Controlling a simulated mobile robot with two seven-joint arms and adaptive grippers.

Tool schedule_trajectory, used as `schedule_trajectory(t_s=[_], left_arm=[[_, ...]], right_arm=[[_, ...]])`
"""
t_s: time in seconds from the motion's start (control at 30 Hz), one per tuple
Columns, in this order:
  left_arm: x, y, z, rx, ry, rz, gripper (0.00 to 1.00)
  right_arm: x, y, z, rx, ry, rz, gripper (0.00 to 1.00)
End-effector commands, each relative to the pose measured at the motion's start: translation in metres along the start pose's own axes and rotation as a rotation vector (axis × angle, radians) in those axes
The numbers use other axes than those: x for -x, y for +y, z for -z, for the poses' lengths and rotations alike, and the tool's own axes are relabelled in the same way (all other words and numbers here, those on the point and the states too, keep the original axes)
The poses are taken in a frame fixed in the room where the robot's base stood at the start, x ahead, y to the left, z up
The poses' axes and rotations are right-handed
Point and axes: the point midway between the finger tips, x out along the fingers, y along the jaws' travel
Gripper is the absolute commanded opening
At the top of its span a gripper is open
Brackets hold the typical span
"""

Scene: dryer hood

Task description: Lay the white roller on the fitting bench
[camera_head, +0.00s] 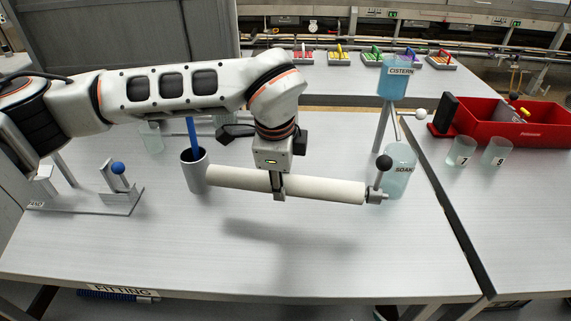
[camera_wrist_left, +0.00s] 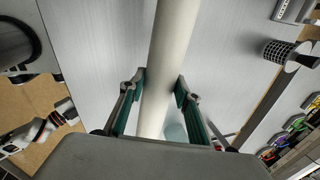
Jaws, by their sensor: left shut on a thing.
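The white roller (camera_head: 325,189) is a long pale cylinder held level, left to right, above the fitting bench (camera_head: 400,255). Its shadow falls on the bench top, apart from it. The bench has a FITTING label (camera_head: 122,290) on its front edge. My left gripper (camera_head: 279,192) is shut around the middle of the roller from above. In the left wrist view the roller (camera_wrist_left: 165,60) runs between both fingers of the gripper (camera_wrist_left: 158,92). The roller's left end overlaps a grey cup in the picture. My right gripper is not in view.
The grey cup (camera_head: 195,176) holds a blue rod. A metal stand with a blue ball (camera_head: 117,168) is at the left. The SOAK jar (camera_head: 399,158) and CISTERN tank (camera_head: 393,80) stand at the right. A red bin (camera_head: 540,133) lies beyond the gap. The bench front is clear.

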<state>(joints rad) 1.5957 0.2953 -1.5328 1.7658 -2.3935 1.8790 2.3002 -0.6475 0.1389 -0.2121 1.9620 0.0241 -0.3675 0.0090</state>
Motion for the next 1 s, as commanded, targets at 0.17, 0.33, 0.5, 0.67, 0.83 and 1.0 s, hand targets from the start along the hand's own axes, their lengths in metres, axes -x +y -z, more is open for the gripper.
schedule_trajectory(t_s=[0.17,0.33,0.5,0.67,0.83,1.0], left_arm=[[0.004,-0.003,0.007,0.118,-0.030,0.002,0.00],[0.004,-0.003,0.007,0.139,-0.035,0.001,0.00],[0.004,-0.003,0.007,0.138,-0.034,0.001,0.00],[0.004,-0.003,0.007,0.137,-0.033,0.003,0.00],[0.003,-0.003,0.007,0.137,-0.032,0.008,0.00],[0.001,-0.002,0.007,0.137,-0.031,0.015,0.00]], right_arm=[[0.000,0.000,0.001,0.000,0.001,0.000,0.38],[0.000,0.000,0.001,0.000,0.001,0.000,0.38],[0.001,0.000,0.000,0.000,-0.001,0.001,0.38],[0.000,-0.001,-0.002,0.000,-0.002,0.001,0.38],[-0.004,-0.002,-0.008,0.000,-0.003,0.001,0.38],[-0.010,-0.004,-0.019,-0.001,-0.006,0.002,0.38]])
